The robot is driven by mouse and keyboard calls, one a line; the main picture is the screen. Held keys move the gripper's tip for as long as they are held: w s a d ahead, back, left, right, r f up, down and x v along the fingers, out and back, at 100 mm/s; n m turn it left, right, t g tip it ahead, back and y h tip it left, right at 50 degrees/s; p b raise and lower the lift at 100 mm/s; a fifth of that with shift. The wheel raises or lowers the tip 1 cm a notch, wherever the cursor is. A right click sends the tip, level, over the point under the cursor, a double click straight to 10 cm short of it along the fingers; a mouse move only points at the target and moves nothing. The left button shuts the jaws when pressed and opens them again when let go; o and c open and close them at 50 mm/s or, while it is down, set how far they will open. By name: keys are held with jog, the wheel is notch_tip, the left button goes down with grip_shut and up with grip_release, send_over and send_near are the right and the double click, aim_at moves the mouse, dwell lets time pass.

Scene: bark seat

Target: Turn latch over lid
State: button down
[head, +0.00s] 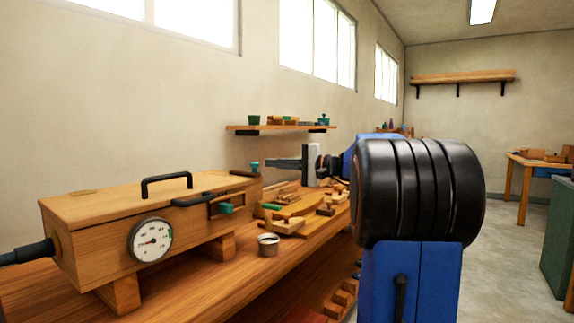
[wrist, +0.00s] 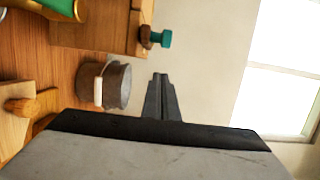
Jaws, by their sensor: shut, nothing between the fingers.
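A long wooden box (head: 105,237) with a wooden lid (head: 110,203) stands on the bench at left, a black handle on top. One teal knob (head: 255,166) stands up at the lid's right end. In the wrist view a teal knob (wrist: 165,38) on a brown pivot shows at the edge of a wooden block (wrist: 95,30). Another teal knob (head: 226,208) sits on the box's front by a dark fitting. Which part is the latch bar is too small to tell. My gripper (head: 268,162) is shut and empty, its tips just right of the standing knob; in the wrist view they (wrist: 160,78) are apart from the knob.
A round gauge (head: 151,240) is on the box's front, and a hose (head: 28,253) enters its left end. A metal cup (head: 268,245) and wooden pieces (head: 300,207) lie on the bench. A pail (wrist: 117,85) is left of my fingers in the wrist view. A wall shelf (head: 281,128) hangs behind.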

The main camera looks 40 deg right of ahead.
jog(key=shift+s+a+r, duration=0.1)
jog(key=shift+s+a, duration=0.3)
jog(key=shift+a, duration=0.4)
jog(key=shift+s+a, duration=0.35)
jog(key=shift+a, duration=0.4)
jog(key=shift+a, duration=0.1)
